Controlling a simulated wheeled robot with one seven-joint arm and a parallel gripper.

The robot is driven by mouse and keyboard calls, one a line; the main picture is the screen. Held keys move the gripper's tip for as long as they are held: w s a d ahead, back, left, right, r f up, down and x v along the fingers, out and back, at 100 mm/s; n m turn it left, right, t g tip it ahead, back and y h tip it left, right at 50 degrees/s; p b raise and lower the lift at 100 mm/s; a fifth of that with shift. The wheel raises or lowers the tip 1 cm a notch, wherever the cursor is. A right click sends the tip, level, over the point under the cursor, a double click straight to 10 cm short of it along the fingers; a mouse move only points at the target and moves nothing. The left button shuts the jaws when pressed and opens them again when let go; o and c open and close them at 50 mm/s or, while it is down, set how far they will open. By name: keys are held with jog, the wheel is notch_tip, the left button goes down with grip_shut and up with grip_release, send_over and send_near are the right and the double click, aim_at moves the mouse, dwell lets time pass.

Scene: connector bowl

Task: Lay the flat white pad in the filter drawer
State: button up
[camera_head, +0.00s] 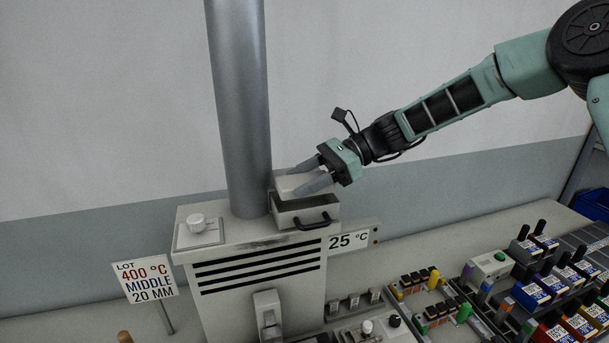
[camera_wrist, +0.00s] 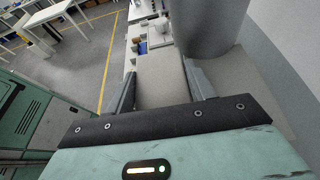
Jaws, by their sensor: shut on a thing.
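The flat white pad (camera_wrist: 163,82) lies between the two fingers of my gripper (camera_wrist: 160,90) in the wrist view. In the head view the pad (camera_head: 289,184) shows pale and partly covered by the fingers. My gripper (camera_head: 299,176) is shut on it and sits just above the filter drawer (camera_head: 290,213). The drawer is a small grey box with a black handle, on the right of the machine top beside the pipe. The pad appears over the drawer opening; I cannot tell if it touches the drawer, whose inside is mostly hidden.
A thick metal pipe (camera_head: 240,110) rises close to the left of the drawer; it also looms in the wrist view (camera_wrist: 212,28). Connector parts and cartridges (camera_head: 530,285) crowd the bench at right.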

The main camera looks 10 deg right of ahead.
dwell(0.4)
jog(key=o, duration=1)
jog(key=shift+o, duration=0.2)
jog(key=shift+w+d+b, duration=0.1)
jog(key=shift+d+b, duration=0.2)
jog(key=shift+d, duration=0.1)
jog(key=b+v, duration=0.6)
jog(key=v, duration=1)
jog(key=shift+d+r, duration=0.2)
jog(key=shift+r, duration=0.1)
jog(key=shift+f, duration=0.1)
